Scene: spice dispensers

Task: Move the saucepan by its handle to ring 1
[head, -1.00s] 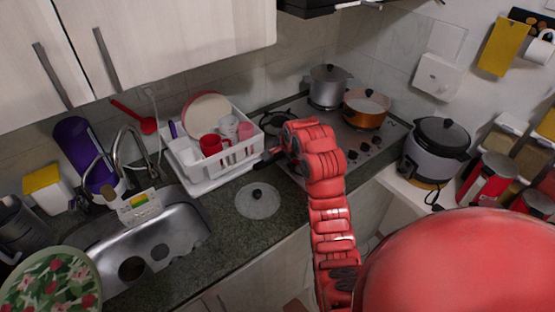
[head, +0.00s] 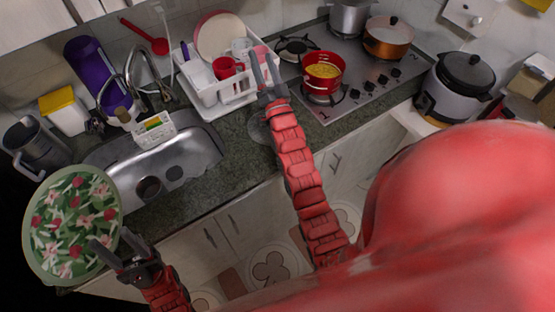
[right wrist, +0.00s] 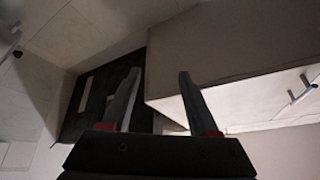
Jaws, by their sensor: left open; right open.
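A red saucepan (head: 323,72) with yellow contents sits on the front-left ring of the hob; I cannot make out its handle. The back-left ring (head: 297,48) is bare. My left gripper (head: 112,252) is open beside the green floral plate at lower left.
The hob (head: 365,72) also holds a grey pot (head: 350,16) and an orange pot (head: 388,38). A white dish rack (head: 212,92) stands left of it. A cooker (head: 458,88) stands right.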

